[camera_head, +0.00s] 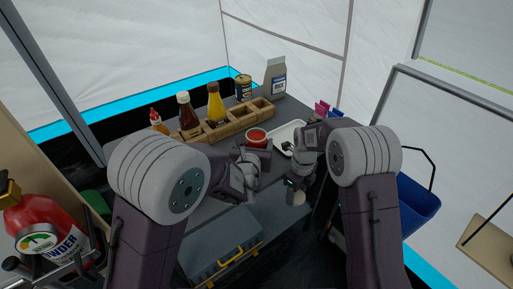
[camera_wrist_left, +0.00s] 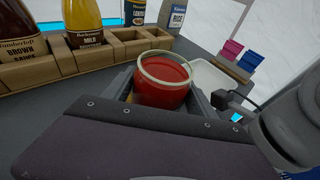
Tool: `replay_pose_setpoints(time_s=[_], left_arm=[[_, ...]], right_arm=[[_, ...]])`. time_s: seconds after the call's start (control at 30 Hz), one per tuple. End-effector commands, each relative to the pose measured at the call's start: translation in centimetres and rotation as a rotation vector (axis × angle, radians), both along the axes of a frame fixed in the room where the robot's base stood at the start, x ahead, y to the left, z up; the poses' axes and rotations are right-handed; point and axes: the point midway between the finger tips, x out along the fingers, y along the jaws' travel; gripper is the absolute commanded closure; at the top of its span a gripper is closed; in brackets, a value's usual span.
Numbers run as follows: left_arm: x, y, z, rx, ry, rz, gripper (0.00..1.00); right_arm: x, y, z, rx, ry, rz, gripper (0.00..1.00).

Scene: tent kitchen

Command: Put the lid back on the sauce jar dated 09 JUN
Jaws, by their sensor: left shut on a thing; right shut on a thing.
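The open sauce jar (camera_head: 257,138) holds red sauce and stands upright with no lid on it. In the left wrist view the jar (camera_wrist_left: 163,88) shows its pale rim and red sauce; no date is readable. My left gripper (camera_head: 250,160) is shut on the jar, with a finger on each side of it. My right gripper (camera_head: 297,185) points down, to the right and nearer than the jar. It is shut on a small pale round thing (camera_head: 299,198), which looks like the lid. The lid is apart from the jar.
A wooden rack (camera_head: 222,127) with sauce bottles stands behind the jar. A white tray (camera_head: 280,138) lies right of the jar, with a carton (camera_head: 275,78) and tin (camera_head: 243,88) farther back. A grey toolbox (camera_head: 222,250) is in front; a blue bin (camera_head: 417,207) hangs at right.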

Motion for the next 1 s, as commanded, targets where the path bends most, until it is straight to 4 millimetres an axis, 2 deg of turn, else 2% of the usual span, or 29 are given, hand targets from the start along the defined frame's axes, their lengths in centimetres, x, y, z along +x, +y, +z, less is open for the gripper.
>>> replay_pose_setpoints(time_s=[0.47, 1.0], left_arm=[[0.1, 0.0, 0.9, -0.002, -0.005, 0.0, 1.0], [0.1, 0.0, 5.8, -0.003, -0.007, 0.001, 1.0]], right_arm=[[0.0, 0.0, 0.3, 0.0, 0.0, 0.0, 0.79], [0.0, 0.0, 1.8, 0.0, 0.0, 0.0, 0.79]])
